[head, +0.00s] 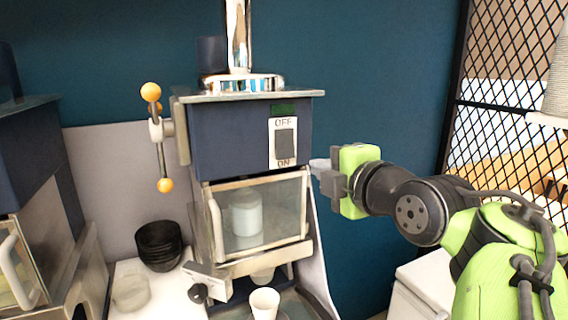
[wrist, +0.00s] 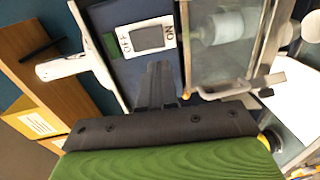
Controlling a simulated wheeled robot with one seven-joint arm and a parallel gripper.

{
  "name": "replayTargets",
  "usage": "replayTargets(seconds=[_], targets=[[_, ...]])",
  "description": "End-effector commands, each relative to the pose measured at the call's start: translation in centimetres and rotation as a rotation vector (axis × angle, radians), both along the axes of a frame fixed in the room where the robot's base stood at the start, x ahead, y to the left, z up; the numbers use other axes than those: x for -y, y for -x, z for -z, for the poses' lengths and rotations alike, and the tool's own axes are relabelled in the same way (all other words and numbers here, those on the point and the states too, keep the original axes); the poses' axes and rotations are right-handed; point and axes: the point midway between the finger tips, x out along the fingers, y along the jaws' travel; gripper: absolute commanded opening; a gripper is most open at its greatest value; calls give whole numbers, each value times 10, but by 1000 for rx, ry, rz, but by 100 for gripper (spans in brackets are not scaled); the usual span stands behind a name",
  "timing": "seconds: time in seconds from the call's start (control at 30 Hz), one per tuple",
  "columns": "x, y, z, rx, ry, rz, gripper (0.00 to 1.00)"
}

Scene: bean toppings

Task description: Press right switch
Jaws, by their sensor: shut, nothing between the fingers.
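The switch (head: 286,143) is a dark rocker on a white plate marked OFF at the top and ON at the bottom. It sits on the dark blue front of the machine (head: 232,135). In the wrist view the switch (wrist: 149,38) shows sideways, just beyond the fingertips. My gripper (head: 314,165) is shut and empty, to the right of the switch and slightly lower in the head view. In the wrist view my gripper (wrist: 157,68) points at the panel near the switch. Whether the fingertips touch the panel cannot be told.
Below the switch is a glass-fronted door (head: 258,212) with a white container (head: 246,214) behind it. A lever with orange knobs (head: 157,135) is on the machine's left. Black bowls (head: 158,245) and a white cup (head: 264,303) stand lower. A black mesh screen (head: 500,100) is at right.

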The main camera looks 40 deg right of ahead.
Motion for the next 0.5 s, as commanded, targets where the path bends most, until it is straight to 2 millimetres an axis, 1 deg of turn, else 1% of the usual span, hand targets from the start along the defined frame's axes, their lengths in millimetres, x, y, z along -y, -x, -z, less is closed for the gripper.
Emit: replayTargets(seconds=[0.03, 0.3, 0.4, 0.5], targets=[[3, -11, 0, -4, -4, -2, 0], [20, -68, 8, -4, -4, -1, 0], [25, -85, 10, -3, -3, -1, 0], [28, -96, 12, -3, -2, 0, 0]])
